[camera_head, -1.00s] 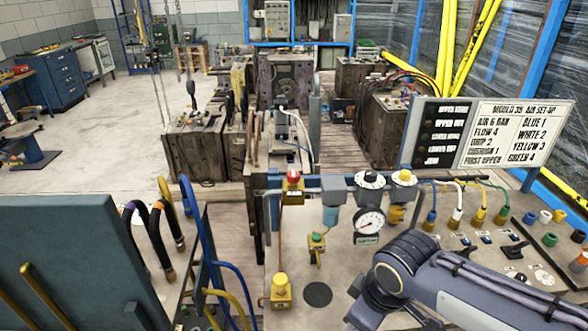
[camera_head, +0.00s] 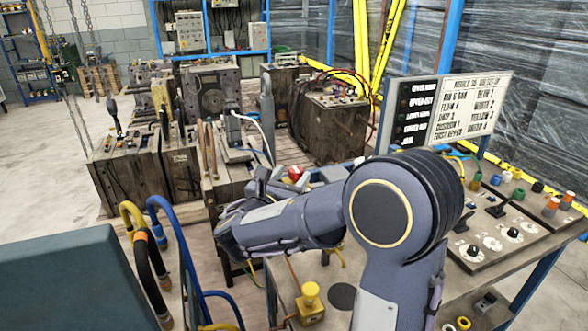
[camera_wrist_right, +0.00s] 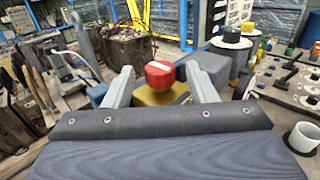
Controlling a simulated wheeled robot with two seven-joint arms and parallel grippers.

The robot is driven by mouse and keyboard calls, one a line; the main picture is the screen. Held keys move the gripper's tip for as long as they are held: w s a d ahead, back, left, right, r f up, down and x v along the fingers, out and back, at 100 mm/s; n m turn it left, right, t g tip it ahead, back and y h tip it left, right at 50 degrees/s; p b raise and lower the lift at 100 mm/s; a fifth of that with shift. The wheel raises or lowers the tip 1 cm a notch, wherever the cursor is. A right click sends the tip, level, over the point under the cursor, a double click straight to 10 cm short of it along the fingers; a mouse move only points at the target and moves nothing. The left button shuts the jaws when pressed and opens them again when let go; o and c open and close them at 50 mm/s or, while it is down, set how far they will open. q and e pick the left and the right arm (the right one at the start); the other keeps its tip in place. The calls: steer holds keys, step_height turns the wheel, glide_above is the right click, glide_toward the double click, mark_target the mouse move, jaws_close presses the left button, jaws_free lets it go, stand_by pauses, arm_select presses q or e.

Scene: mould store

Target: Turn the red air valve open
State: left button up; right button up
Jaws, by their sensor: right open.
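The red air valve (camera_wrist_right: 160,73) is a round red knob with a pale bar on top, set on a yellow body (camera_wrist_right: 158,95). In the right wrist view it stands between the two open fingers of my right gripper (camera_wrist_right: 158,80), apart from both as far as I can tell. In the head view only a bit of the red knob (camera_head: 296,173) shows above my right arm, beside the gripper (camera_head: 262,182). My right arm hides most of the valve and the gauge area behind it. My left gripper is not in view.
Grey and black regulator knobs (camera_wrist_right: 231,35) stand close to the right of the valve. A yellow button box (camera_head: 311,302) sits at the panel's front. Hoses (camera_head: 160,235) hang at the left; a lettered board (camera_head: 461,105) stands behind the panel.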

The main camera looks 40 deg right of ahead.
mark_target(293, 174)
steer(key=shift+x, duration=1.75)
steer(key=shift+w+f, duration=0.1)
steer(key=shift+c, duration=0.2)
steer(key=c, duration=0.9)
